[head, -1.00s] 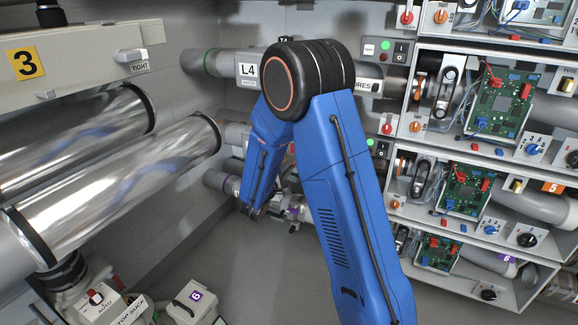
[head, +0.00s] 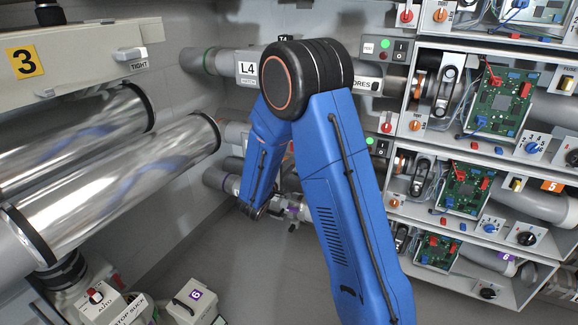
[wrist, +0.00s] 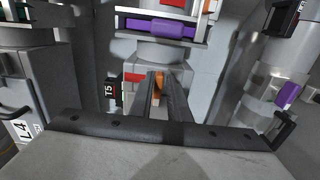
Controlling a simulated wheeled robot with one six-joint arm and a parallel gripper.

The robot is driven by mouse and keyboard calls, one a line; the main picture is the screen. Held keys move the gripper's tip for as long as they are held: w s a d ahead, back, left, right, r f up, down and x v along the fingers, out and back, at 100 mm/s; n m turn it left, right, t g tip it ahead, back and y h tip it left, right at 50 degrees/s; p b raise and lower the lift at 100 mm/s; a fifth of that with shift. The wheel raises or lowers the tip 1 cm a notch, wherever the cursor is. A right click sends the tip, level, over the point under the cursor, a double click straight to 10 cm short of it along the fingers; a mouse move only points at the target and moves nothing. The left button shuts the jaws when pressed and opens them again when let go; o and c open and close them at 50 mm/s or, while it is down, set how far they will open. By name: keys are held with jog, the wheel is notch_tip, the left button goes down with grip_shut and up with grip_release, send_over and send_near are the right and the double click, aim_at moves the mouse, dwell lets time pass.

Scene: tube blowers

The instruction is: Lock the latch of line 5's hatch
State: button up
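My gripper (wrist: 158,82) shows in the wrist view as two dark fingers close together, pointing at a grey pipe section with red parts (wrist: 133,77). A small orange piece (wrist: 158,98) shows in the narrow gap between the fingers; I cannot tell whether they press on it. A T5 tag (wrist: 112,92) is just left of the fingers. The hatch and its latch cannot be made out clearly behind the fingers. In the head view, my blue arm hides much of line 5, and the fingertips are too small to read.
Line 4's pipe with its L4 label (head: 247,69) runs above, behind my arm. In the wrist view, a purple-banded part (wrist: 160,28) is beyond the fingers and another purple piece (wrist: 288,95) is at right. Shelves with circuit boards (head: 500,100) stand at right. The floor (head: 250,280) is clear.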

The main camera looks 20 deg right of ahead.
jog(key=shift+o, duration=0.9)
jog(key=v, duration=1.7)
jog(key=shift+s, duration=0.2)
jog(key=shift+a, duration=0.15)
